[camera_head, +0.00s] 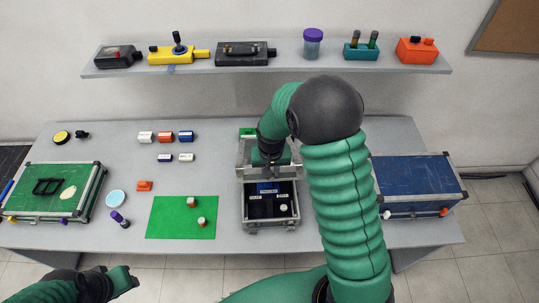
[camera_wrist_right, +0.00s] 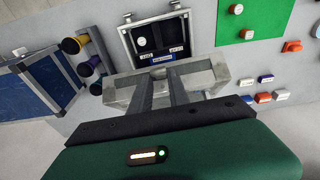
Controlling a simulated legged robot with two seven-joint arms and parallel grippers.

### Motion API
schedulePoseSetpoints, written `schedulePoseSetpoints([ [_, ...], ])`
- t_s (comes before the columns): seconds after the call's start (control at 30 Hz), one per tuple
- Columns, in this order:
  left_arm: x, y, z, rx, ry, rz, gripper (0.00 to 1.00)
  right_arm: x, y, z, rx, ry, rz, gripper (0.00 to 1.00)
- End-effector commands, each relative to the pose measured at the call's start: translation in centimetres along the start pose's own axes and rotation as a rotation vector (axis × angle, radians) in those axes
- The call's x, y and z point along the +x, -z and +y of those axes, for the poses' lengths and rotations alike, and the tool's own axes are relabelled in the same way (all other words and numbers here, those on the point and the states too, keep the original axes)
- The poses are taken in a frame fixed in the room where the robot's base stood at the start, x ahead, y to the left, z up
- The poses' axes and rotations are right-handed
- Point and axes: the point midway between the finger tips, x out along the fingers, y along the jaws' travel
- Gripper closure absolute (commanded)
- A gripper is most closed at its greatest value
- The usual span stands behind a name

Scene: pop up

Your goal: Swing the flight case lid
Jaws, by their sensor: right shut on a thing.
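The flight case (camera_head: 271,222) stands open at the middle of the table, its dark interior holding small labelled items. Its metal-edged lid (camera_head: 246,153) is raised at the case's back side, partly hidden by my right arm. The open case also shows in the right wrist view (camera_wrist_right: 128,48), with the lid (camera_wrist_right: 205,88) nearer the camera. My right gripper (camera_wrist_right: 158,74) is shut on the lid's edge; its fingers are partly hidden in the head view. My left gripper (camera_head: 128,280) is off the table's front edge, away from the case, its finger opening unclear.
A green mat (camera_head: 170,225) with two small pieces lies left of the case. A green-topped case (camera_head: 25,185) is at far left, a blue case (camera_head: 420,180) at right. A shelf (camera_head: 200,68) with several devices hangs behind. Small coloured blocks lie at the back left.

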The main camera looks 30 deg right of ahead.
Motion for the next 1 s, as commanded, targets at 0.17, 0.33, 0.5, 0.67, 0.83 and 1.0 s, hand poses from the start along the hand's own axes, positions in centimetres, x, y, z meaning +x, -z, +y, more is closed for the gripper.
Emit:
schedulePoseSetpoints([
  [0.17,-1.3,0.3,0.0,0.0,0.0,0.0,0.64,-1.4,1.8,0.0,0.002,0.003,0.01,1.0],
  [0.33,-2.1,0.5,0.0,0.0,0.0,0.0,0.64,-2.3,3.1,0.0,0.001,0.002,0.01,1.0],
  [0.5,-2.9,0.7,0.0,0.0,0.0,0.0,0.64,-3.1,4.4,-0.1,0.002,0.002,0.011,1.0],
  [0.67,-3.7,0.9,0.0,0.0,0.0,0.0,0.64,-4.0,5.7,-0.1,0.001,0.003,0.012,1.0],
  [0.83,-4.5,1.1,0.0,0.0,0.0,0.0,0.64,-4.8,6.9,-0.1,0.0,0.002,0.012,1.0],
  [1.0,-5.3,1.2,0.0,0.0,0.0,0.0,0.64,-5.7,8.1,0.0,0.001,0.002,0.012,1.0],
])
